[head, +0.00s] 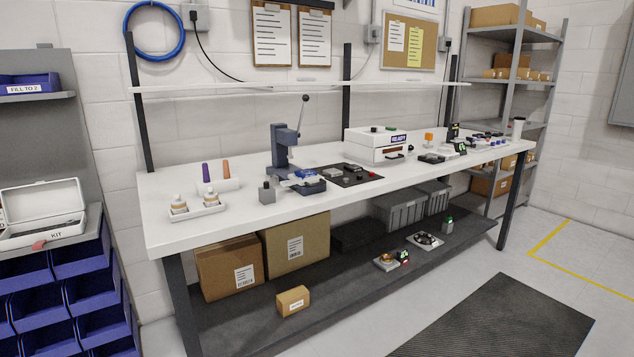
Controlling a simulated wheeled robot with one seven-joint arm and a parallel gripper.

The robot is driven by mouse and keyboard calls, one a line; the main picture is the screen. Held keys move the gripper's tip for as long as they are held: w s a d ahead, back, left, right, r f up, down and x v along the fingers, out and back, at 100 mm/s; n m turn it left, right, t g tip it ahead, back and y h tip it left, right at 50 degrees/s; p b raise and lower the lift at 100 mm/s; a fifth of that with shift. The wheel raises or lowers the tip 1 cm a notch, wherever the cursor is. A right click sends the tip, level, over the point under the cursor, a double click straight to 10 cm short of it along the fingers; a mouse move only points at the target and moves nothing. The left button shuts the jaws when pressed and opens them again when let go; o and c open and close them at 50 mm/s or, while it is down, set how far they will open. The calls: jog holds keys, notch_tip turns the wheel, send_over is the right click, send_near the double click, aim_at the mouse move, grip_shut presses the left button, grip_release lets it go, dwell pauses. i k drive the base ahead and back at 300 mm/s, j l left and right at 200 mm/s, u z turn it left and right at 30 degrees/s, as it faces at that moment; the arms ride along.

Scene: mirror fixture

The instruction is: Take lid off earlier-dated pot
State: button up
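Two small lidded pots stand side by side in a white tray (199,213) at the near left end of the white workbench. The left pot (179,205) and the right pot (210,200) both look tan with pale lids and small knobs on top. Both lids appear to be on. Any dates on the pots are too small to read from here. My gripper is not in view.
Behind the tray is a white holder (218,187) with a purple and an orange-brown handle. A grey bottle (266,192) and a lever press (283,150) stand to the right. Free bench surface lies around the tray. A dark mat (500,318) covers the floor in front.

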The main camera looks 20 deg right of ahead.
aim_at(177, 200)
jog(key=i+z, duration=0.2)
jog(key=i, duration=0.25)
jog(key=i+j+z, duration=0.2)
jog(key=i, duration=0.25)
